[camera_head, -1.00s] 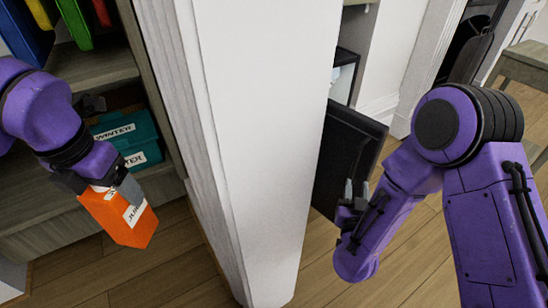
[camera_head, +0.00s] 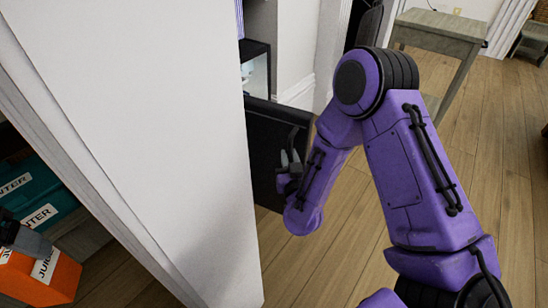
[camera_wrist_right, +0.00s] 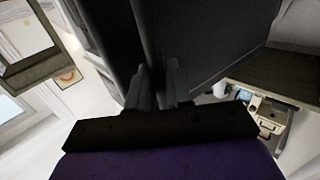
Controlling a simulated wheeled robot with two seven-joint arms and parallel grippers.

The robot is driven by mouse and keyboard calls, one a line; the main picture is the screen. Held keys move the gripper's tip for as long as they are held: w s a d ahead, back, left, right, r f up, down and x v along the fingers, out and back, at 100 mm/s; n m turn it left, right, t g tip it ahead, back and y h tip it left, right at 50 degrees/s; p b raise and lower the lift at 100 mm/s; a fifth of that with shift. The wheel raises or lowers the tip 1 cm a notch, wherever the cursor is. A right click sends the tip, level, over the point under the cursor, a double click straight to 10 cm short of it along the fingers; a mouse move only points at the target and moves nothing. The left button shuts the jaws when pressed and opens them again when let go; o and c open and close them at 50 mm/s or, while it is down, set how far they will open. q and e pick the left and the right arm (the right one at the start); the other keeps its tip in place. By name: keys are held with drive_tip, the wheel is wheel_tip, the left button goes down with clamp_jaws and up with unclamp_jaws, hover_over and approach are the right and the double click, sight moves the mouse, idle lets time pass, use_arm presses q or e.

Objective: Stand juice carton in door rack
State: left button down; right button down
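The orange juice carton (camera_head: 38,277) with a white label is at the lower left of the head view, partly cut off by the frame. My left gripper (camera_head: 22,240) is shut on its upper end and holds it tilted. The black fridge door (camera_head: 262,150) stands open beyond the white wall; its inner side and door rack are not visible. My right gripper (camera_head: 291,163) is at the door's handle (camera_head: 298,133), with its fingers on either side of it. In the right wrist view the fingers (camera_wrist_right: 158,85) are close together around a dark bar against the door.
A white wall end (camera_head: 150,130) stands between the carton and the door. Teal boxes (camera_head: 40,195) sit on a shelf at the left. The opened fridge (camera_head: 256,72) shows a narrow pale interior. A wooden side table (camera_head: 440,35) is at the back right; the floor (camera_head: 490,190) there is clear.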

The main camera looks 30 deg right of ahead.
drive_tip(key=a, duration=0.1)
drive_tip(key=s+a, duration=0.1)
drive_tip(key=a, duration=0.3)
drive_tip(key=shift+s+a, duration=0.15)
drive_tip(key=shift+s, duration=0.1)
drive_tip(key=c, duration=1.2)
unclamp_jaws()
